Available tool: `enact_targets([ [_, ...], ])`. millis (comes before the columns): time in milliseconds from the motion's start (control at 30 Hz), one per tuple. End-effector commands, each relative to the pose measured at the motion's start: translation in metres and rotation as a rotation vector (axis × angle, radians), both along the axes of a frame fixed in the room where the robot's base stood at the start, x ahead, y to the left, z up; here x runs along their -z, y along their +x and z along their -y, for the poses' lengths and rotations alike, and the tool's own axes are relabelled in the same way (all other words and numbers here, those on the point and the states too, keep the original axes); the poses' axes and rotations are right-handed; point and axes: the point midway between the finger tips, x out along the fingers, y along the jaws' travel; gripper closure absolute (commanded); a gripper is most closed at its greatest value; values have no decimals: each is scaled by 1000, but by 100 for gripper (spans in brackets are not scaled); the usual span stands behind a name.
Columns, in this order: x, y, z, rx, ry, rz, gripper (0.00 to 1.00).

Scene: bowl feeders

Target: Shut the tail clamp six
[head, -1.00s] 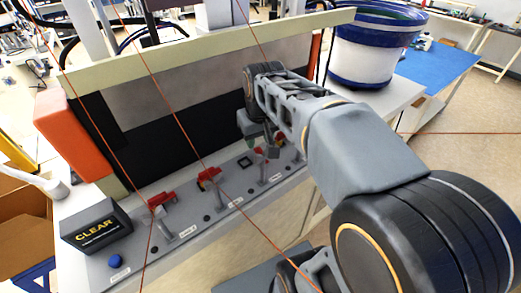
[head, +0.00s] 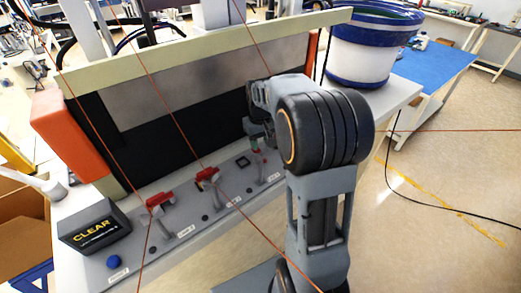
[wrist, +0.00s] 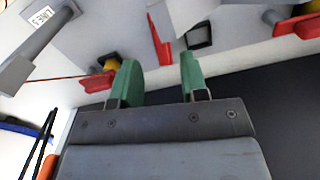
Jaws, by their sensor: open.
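Clamps with red handles stand in a row on the grey panel (head: 190,232). The near-left clamp (head: 158,200) and the middle clamp (head: 208,175) show clearly in the head view. The far-right end is mostly behind my arm. I cannot read which one is six. In the wrist view, a red handle with a yellow part (wrist: 97,81) lies left of my fingers, and a narrow red handle (wrist: 160,42) stands beyond the gap. Another red handle (wrist: 296,27) is at the right. My gripper (wrist: 160,80) is open, its green fingers apart with nothing between them.
A black CLEAR box (head: 95,228) and blue button (head: 113,261) sit at the panel's near end. A black machine front (head: 160,150) with orange ends rises behind the clamps. A grey lever (wrist: 38,48) stands upper left in the wrist view. A white-and-blue bowl feeder (head: 362,50) stands beyond.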

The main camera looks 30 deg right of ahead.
Motion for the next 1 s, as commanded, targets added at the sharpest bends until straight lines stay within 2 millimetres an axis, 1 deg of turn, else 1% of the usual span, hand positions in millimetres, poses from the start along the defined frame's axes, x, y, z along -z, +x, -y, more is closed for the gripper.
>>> enact_targets([
  [33,8,-1,0,0,1,-5,60],
  [100,18,-1,0,0,1,-4,60],
  [300,38,0,0,0,0,-1,60],
  [500,46,0,0,0,0,0,60],
  [767,46,0,0,0,0,0,60],
  [1000,46,0,0,0,0,0,83],
])
